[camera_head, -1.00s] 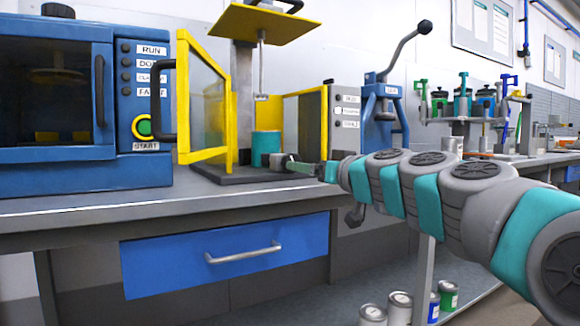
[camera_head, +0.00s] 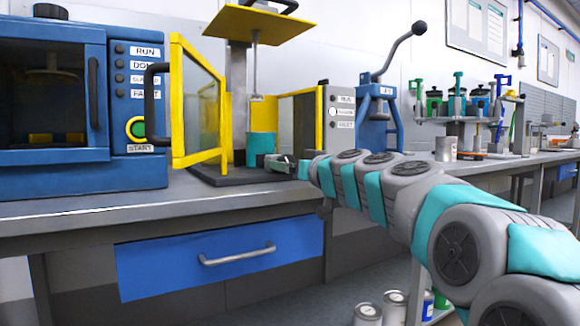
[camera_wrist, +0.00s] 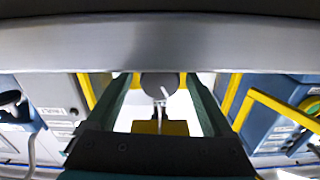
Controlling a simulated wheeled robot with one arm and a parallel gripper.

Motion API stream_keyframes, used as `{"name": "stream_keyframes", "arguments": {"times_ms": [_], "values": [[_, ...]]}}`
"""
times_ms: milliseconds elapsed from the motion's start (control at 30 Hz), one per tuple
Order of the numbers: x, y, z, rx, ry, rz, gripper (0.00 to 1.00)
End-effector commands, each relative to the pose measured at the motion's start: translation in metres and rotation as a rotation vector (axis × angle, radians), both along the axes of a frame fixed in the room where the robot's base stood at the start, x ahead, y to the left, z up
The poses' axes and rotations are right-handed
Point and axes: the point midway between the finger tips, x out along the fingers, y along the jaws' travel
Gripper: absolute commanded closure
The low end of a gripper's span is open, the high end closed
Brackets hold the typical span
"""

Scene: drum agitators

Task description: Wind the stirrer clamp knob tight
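The stirrer stand has a yellow top plate (camera_head: 258,24), a thin vertical shaft (camera_head: 254,68) and a dark base (camera_head: 225,180). A teal drum (camera_head: 261,146) stands on that base. My gripper (camera_head: 275,160) is at drum height, just right of the drum; I cannot tell if they touch. In the wrist view, which looks upside down, my gripper's dark green fingers (camera_wrist: 160,105) stand wide apart. Between them a grey round part (camera_wrist: 160,84), a thin pale rod and a yellow plate (camera_wrist: 175,128) show farther off. I cannot single out the clamp knob with certainty.
An open yellow-framed guard door (camera_head: 200,105) stands left of the drum, beside a blue cabinet (camera_head: 50,100). A grey control box (camera_head: 343,130) and a blue lever press (camera_head: 378,105) stand right. The bench front (camera_head: 120,205) is clear.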

Motion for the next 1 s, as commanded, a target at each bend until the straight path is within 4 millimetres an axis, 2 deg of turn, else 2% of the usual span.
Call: {"name": "stream_keyframes", "arguments": {"times_ms": [67, 700, 1000], "values": [[-0.0001, -0.0001, 0.0000, 0.000, 0.000, 0.000, 0.25], [-0.0002, 0.0000, -0.0001, 0.000, 0.000, 0.000, 0.97], [-0.0006, 0.0008, 0.0002, 0.086, 0.058, 0.001, 0.98]]}}
